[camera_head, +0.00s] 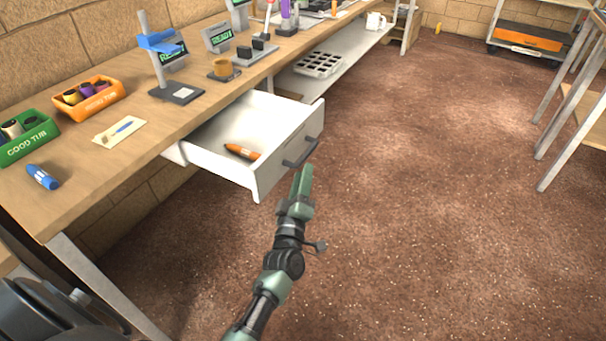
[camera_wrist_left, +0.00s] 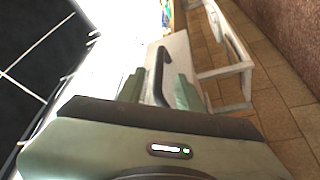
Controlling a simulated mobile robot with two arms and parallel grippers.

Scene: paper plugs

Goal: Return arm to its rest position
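My left gripper (camera_head: 304,178) is in front of the open white drawer, just below its dark handle (camera_head: 301,152). In the left wrist view its two green fingers (camera_wrist_left: 160,92) stand apart, with the dark handle (camera_wrist_left: 158,75) showing between them. Whether they touch the handle cannot be told. Nothing is clamped in the fingers. The drawer (camera_head: 275,165) is pulled out from under the workbench, and an orange marker-like piece (camera_head: 242,152) lies inside it. My right gripper is not in view.
The wooden workbench (camera_head: 75,200) carries an orange bin (camera_head: 103,108), a green bin (camera_head: 38,150), a blue piece (camera_head: 42,177) and stands. A lower shelf (camera_head: 335,72) holds a muffin-type tray (camera_head: 318,65).

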